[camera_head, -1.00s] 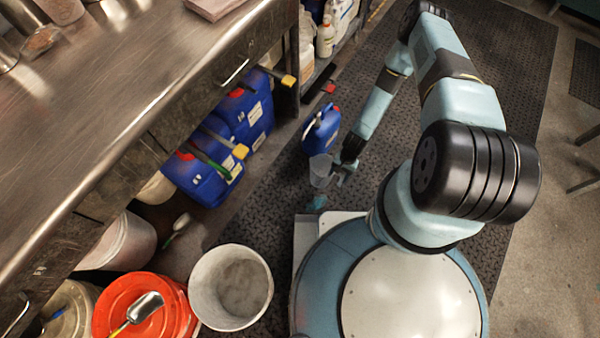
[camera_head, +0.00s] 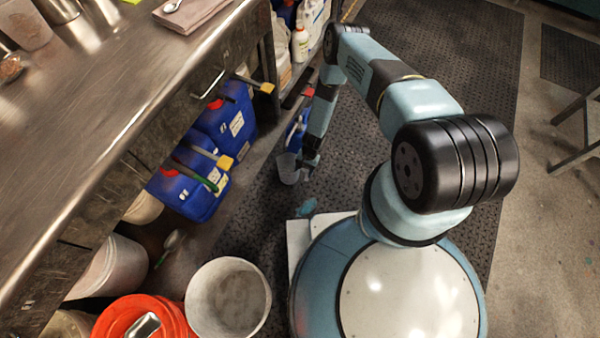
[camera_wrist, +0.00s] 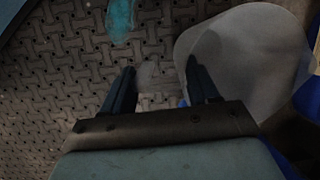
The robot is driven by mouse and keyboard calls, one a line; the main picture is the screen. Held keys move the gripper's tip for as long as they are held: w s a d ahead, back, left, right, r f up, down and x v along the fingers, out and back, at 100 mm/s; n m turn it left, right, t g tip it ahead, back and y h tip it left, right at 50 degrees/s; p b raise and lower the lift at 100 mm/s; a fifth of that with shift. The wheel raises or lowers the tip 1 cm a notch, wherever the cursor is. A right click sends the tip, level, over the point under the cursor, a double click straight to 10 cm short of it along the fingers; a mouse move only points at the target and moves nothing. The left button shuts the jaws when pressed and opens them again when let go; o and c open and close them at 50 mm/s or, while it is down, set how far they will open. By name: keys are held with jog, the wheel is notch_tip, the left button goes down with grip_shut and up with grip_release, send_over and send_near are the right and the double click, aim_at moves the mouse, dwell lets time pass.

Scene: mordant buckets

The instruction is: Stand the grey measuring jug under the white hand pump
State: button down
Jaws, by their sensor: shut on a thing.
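The grey measuring jug (camera_head: 287,168) is a translucent, pale cup held low above the dark floor mat, in front of the bench. My gripper (camera_head: 309,163) is shut on it at its right side. In the wrist view my gripper (camera_wrist: 160,82) has its two dark fingers apart, with a small pale part between them, perhaps the handle. The jug (camera_wrist: 243,50) fills the upper right there, overlapping the right finger. I cannot pick out the white hand pump in either view.
A blue canister (camera_head: 293,132) stands just behind the jug, partly hidden by my arm. Blue canisters (camera_head: 228,122) stand under the steel bench (camera_head: 120,85). A white bucket (camera_head: 228,297) and orange bucket (camera_head: 118,315) stand front left. A teal patch (camera_head: 306,207) lies near my base.

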jog(key=shift+w+a+f, duration=0.45)
jog(key=shift+f, duration=0.25)
jog(key=shift+w+a+f, duration=0.4)
jog(key=shift+f, duration=1.85)
jog(key=shift+c, duration=1.3)
grip_release()
jog(key=v, duration=1.2)
